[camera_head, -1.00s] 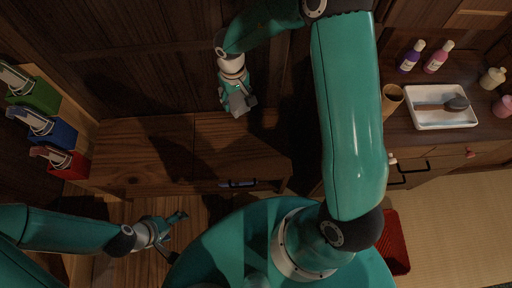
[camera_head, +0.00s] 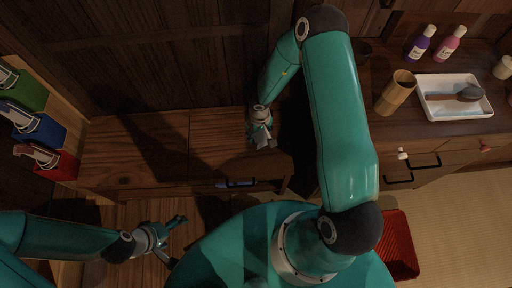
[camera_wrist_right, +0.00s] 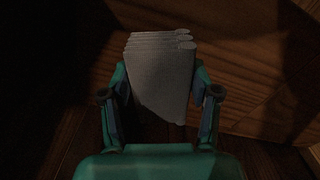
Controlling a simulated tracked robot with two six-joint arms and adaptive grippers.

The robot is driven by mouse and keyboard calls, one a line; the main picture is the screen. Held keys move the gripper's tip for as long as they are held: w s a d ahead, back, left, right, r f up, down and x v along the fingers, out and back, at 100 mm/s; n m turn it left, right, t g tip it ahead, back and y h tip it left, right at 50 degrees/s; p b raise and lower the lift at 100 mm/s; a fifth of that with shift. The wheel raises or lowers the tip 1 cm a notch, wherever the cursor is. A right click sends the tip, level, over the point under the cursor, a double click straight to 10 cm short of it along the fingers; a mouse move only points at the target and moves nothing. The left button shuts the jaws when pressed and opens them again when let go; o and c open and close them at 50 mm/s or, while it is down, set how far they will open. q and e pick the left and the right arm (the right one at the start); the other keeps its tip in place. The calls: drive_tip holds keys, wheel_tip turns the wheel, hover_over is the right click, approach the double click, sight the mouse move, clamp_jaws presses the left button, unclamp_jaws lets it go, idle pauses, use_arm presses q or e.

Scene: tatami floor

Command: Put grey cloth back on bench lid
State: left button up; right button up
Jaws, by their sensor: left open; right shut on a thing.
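The grey cloth (camera_wrist_right: 160,75) is folded in several layers and sits between the fingers of my right gripper (camera_wrist_right: 160,100) in the right wrist view. In the head view my right gripper (camera_head: 262,140) is over the right part of the wooden bench lid (camera_head: 135,150), with little of the cloth showing. Whether the cloth touches the lid I cannot tell. My left gripper (camera_head: 170,238) is open and empty, low in front of the bench at the left.
Green (camera_head: 22,90), blue (camera_head: 38,128) and red (camera_head: 48,160) items stand at the left. At the right, a cabinet carries a white tray (camera_head: 455,112) with a brush, a tan cup (camera_head: 397,92) and bottles (camera_head: 421,44). A red ribbed item (camera_head: 398,245) lies on the floor. The lid's left half is clear.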

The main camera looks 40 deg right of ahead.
wheel_tip(320, 180, down, 7)
drive_tip(key=b, duration=0.2)
drive_tip(key=shift+r+b, duration=0.1)
drive_tip(key=shift+b, duration=0.25)
drive_tip(key=shift+r, duration=0.1)
drive_tip(key=o, duration=1.1)
